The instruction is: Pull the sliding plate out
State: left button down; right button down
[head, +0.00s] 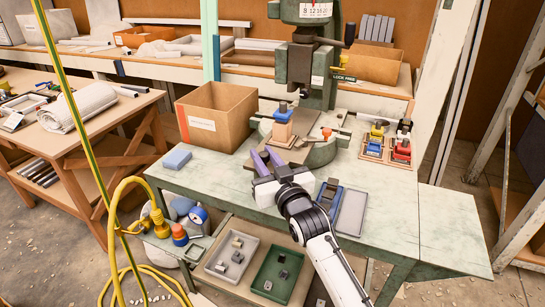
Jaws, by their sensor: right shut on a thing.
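The fly press (318,75) stands at the back of the green worktable, its column and head rising above a round bed. The sliding plate (268,140) lies low at the front left of the press bed. My left gripper is not in view.
A cardboard box (217,118) stands left of the press, with a blue sponge-like block (177,160) before it. Red and yellow fixtures (400,150) stand right. A grey tray (352,211) lies right of my arm. The table's right front is clear.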

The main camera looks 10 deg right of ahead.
jog(key=shift+s+a, duration=0.15)
jog(key=shift+s, duration=0.2)
jog(key=c, duration=1.5)
grip_release()
jog(key=shift+c, duration=0.2)
jog(key=v, duration=1)
jog(key=shift+s, duration=0.1)
